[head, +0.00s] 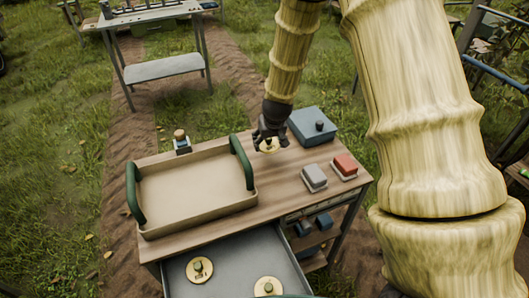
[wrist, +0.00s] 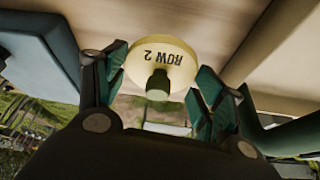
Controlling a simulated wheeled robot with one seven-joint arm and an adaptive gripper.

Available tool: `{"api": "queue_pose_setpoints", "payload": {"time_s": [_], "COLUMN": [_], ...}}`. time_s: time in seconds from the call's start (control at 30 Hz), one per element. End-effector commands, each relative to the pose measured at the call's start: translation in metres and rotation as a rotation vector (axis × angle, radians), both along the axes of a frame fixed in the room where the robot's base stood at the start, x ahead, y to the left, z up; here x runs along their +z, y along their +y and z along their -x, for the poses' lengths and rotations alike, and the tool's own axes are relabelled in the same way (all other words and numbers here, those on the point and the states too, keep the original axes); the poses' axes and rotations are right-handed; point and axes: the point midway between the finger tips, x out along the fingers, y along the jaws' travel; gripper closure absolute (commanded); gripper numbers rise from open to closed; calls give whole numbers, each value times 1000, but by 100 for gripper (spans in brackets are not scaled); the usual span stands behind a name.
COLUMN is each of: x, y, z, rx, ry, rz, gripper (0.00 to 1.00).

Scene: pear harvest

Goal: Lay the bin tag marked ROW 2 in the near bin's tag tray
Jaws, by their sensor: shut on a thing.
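The bin tag marked ROW 2 (wrist: 176,52) is a round cream disc with a dark knob, held between the fingers of my gripper (wrist: 158,88). Its lettering reads clearly in the wrist view. In the head view my gripper (head: 268,143) is shut on this tag (head: 269,146) above the wooden table, between the beige tray and the blue box. Two more round tags, (head: 199,269) and (head: 268,286), lie in the open grey drawer at the front; I cannot read their marks. I cannot make out which thing is the near bin's tag tray.
A beige tray (head: 196,190) with green handles stands left on the table (head: 282,206). A blue lidded box (head: 312,126), a grey block (head: 314,177) and a red block (head: 345,165) are at the right. The open drawer (head: 232,262) juts out in front. A second table (head: 163,68) stands behind.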

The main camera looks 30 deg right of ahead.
Motion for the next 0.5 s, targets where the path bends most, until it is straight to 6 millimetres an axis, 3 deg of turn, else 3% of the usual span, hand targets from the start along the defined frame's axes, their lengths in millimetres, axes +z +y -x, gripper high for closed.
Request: {"api": "queue_pose_setpoints", "payload": {"time_s": [0.5], "x": [-33], "y": [1], "z": [1], "rx": [-1], "ry": [3], "rz": [-2], "gripper": [55]}}
